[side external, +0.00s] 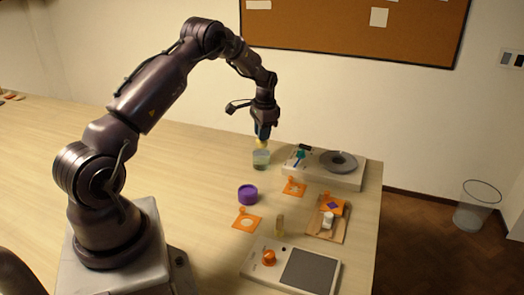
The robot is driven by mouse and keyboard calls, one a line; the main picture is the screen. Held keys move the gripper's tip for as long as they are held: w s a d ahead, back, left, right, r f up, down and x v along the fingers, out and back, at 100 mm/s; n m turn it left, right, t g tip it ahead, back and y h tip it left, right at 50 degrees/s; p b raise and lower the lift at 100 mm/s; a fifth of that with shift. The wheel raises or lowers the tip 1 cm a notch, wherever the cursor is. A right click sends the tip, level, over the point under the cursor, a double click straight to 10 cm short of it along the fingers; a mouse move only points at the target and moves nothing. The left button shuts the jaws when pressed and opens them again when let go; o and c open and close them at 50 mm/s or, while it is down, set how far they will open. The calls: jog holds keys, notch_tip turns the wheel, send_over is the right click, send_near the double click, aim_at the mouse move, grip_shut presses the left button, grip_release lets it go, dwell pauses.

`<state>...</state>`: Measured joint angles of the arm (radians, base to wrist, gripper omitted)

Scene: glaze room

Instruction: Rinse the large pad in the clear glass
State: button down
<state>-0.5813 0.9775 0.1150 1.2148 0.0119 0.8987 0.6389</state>
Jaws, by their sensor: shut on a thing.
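The clear glass (261,160) stands upright on the table near its far edge, with greenish liquid showing inside. My gripper (262,137) points down directly above the glass. It is shut on a small pale yellow pad (261,144), which looks like the large pad. The pad is at the glass's mouth; I cannot tell whether its lower end is inside the rim or touches the liquid. A blue part shows between the gripper and the pad, and I cannot tell whether it belongs to the fingers or to the held thing.
A grey device with a round disc (341,161) stands right of the glass. A purple pot (248,195), orange cards (294,189), a small bottle (280,225), a tan tray (315,234) and a panel with an orange knob (269,257) lie nearer.

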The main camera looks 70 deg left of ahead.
jog(key=shift+r, duration=0.15)
jog(key=shift+r, duration=1.65)
